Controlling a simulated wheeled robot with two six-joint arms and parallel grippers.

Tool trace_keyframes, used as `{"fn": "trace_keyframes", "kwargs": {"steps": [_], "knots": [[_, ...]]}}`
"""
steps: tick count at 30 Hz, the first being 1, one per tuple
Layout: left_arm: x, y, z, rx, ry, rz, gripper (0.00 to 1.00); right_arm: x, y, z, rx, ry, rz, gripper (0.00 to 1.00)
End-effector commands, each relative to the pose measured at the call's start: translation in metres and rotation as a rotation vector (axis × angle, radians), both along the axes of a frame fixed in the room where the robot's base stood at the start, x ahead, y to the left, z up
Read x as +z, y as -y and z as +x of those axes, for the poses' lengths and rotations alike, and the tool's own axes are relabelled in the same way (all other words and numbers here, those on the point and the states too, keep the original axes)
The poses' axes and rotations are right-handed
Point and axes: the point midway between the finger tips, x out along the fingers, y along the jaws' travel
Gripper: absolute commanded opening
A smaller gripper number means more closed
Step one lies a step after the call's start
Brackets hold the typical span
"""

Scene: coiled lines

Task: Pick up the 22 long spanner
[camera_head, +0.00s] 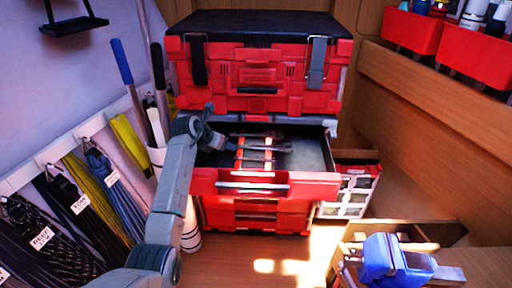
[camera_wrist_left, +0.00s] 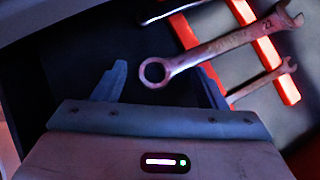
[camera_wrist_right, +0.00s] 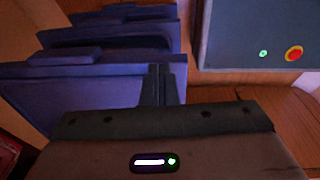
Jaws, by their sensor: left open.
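The 22 spanner (camera_wrist_left: 215,48) is a long metal combination spanner with "22" marked near its open end. It lies slanted across a red-railed rack (camera_wrist_left: 280,72), its ring end towards my left gripper. My left gripper (camera_wrist_left: 163,85) is open and empty, with the ring end showing between and just beyond its fingertips; I cannot tell the height gap. In the head view my left gripper (camera_head: 210,135) is over the left side of the open drawer (camera_head: 310,185), where several spanners (camera_head: 262,148) lie. My right gripper (camera_wrist_right: 163,85) is shut and appears empty, away from the drawer.
A red toolbox (camera_head: 255,75) with a black lid stands above the drawer. Coiled lines (camera_head: 90,190) hang on the left wall. A blue vise (camera_head: 390,260) is at the lower right. Dark blue bins (camera_wrist_right: 80,85) and a panel with a red button (camera_wrist_right: 293,54) are near my right gripper.

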Motion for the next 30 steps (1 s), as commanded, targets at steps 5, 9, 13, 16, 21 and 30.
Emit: {"fn": "trace_keyframes", "kwargs": {"steps": [5,9,13,16,21,30], "knots": [[0.000,0.000,0.000,0.000,0.000,0.000,0.44,0.000,-0.002,0.000,-0.001,-0.001,0.002,0.00],[0.000,0.000,0.000,0.000,0.000,0.000,0.16,0.000,0.002,0.000,0.001,-0.001,-0.002,0.00],[0.000,0.000,0.000,-0.001,-0.001,0.000,0.00,0.000,0.004,0.000,0.002,-0.001,-0.004,0.00],[0.000,0.000,0.000,-0.001,0.000,-0.001,0.00,0.000,0.006,-0.001,0.002,-0.001,-0.006,0.00],[0.000,0.000,0.000,-0.001,-0.002,-0.001,0.00,0.000,0.009,-0.001,0.003,-0.001,-0.009,0.00],[0.023,0.000,0.000,-0.001,0.004,-0.001,0.00,0.000,0.009,-0.001,0.003,-0.002,-0.009,0.00]]}}
